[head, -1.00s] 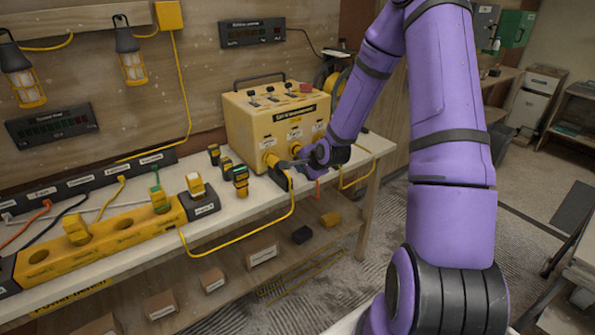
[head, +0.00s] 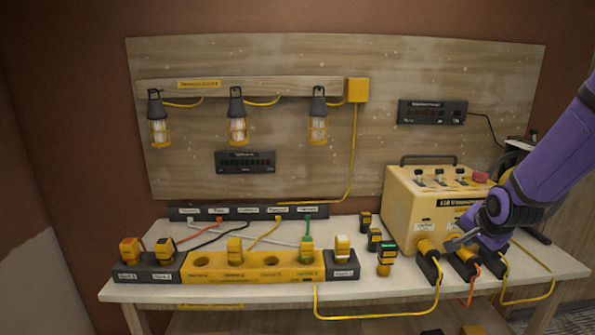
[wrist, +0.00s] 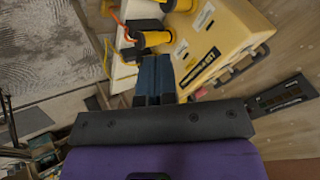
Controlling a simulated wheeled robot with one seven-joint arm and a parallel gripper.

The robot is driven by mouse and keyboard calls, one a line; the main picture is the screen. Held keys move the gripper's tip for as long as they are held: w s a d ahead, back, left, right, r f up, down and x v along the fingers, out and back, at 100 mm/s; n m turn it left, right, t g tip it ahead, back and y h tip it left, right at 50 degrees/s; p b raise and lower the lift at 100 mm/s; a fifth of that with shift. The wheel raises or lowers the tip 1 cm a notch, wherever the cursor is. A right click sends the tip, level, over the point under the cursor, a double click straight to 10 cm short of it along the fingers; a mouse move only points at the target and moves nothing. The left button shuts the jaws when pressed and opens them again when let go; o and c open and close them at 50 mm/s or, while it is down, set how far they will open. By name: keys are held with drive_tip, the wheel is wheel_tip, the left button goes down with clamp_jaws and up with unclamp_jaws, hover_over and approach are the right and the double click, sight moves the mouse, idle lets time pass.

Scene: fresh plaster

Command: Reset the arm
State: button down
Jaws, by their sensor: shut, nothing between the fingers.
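My purple arm (head: 551,160) reaches in from the right in the head view. My gripper (head: 452,243) is in front of the yellow power box (head: 405,205), close to its plugs. In the wrist view my gripper (wrist: 154,62) shows as two dark fingers pressed together, with nothing between them. The yellow box (wrist: 225,40) fills the upper right there, and a yellow plug (wrist: 150,40) lies just beyond the fingertips. I cannot tell whether the fingers touch it.
A yellow socket strip (head: 215,272) with plugs runs along the white bench (head: 375,297). Several small yellow-black plugs stand left of the box. Yellow and orange cables hang over the front edge. Three caged lamps (head: 238,130) hang on the wooden back board.

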drive_tip(key=s+a+r+n+g, duration=0.1)
drive_tip(key=s+a+r+n, duration=0.2)
drive_tip(key=s+r, duration=0.35)
drive_tip(key=s+a+r+n, duration=0.3)
drive_tip(key=s+a+r, duration=0.1)
drive_tip(key=s+r, duration=0.25)
drive_tip(key=s+a+r+n, duration=0.1)
drive_tip(key=s+r+n, duration=0.1)
drive_tip(key=s, duration=0.5)
drive_tip(key=s+a+r+n+g+y, duration=0.1)
drive_tip(key=s+a+r+n, duration=0.1)
drive_tip(key=s, duration=0.6)
drive_tip(key=shift+a+r+n, duration=0.25)
drive_tip(key=shift+r+n, duration=0.45)
drive_tip(key=shift+r, duration=0.25)
